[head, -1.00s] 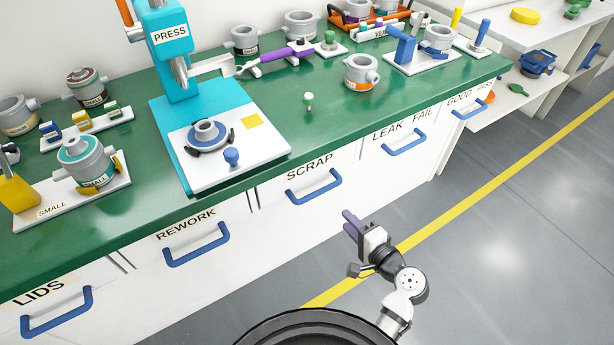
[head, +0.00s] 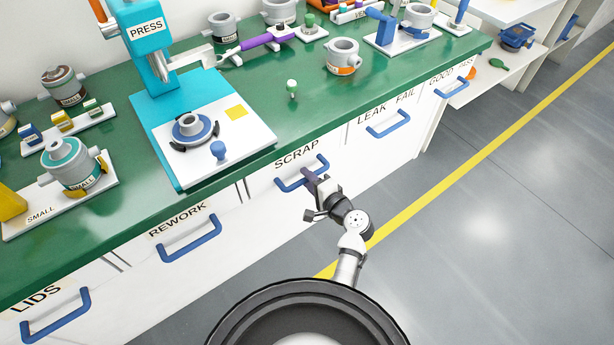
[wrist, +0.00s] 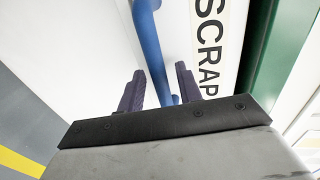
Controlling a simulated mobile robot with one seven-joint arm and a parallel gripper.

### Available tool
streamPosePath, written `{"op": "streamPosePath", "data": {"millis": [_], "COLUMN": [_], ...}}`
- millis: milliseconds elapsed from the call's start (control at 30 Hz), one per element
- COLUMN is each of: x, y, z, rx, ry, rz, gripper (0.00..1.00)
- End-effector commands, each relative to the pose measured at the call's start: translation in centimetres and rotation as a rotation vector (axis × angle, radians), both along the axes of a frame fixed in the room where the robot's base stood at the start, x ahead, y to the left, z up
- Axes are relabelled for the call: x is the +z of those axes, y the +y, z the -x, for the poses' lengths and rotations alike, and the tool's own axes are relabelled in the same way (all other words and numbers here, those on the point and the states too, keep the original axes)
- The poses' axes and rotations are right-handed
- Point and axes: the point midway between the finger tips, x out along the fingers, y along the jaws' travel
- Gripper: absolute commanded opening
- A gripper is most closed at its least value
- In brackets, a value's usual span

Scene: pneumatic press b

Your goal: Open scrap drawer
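The scrap drawer (head: 262,190) is a white front under the green bench, labelled SCRAP, and looks shut. Its blue handle (head: 289,184) is partly hidden by my gripper in the head view. My gripper (head: 310,178) is at the right part of this handle. In the wrist view, the two dark purple fingers of my gripper (wrist: 158,88) are apart, with the blue handle (wrist: 150,45) running between them. I cannot tell whether either finger touches the handle. The SCRAP label (wrist: 209,45) shows to the right of the handle.
Blue-handled drawers flank it: REWORK (head: 190,238) to the left and LEAK FAIL (head: 388,124) to the right. The green bench (head: 300,125) above carries a teal press (head: 150,45) and several grey housings. Open grey floor (head: 480,220) with a yellow line lies to the right.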

Motion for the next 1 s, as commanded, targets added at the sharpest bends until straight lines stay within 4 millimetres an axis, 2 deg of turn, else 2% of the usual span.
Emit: {"op": "streamPosePath", "data": {"millis": [133,400,433,700,1000], "x": [-0.19,-0.25,-0.24,-0.24,-0.25], "y": [0.53,0.61,0.61,0.60,0.57], "z": [-0.71,-0.83,-0.83,-0.81,-0.77], "rx": [0.000,-0.001,-0.001,0.000,0.000], "ry": [0.001,0.000,0.000,0.000,0.001], "rz": [0.001,0.000,0.000,0.000,0.001], "gripper": [0.35,0.35,0.34,0.00,0.00]}}
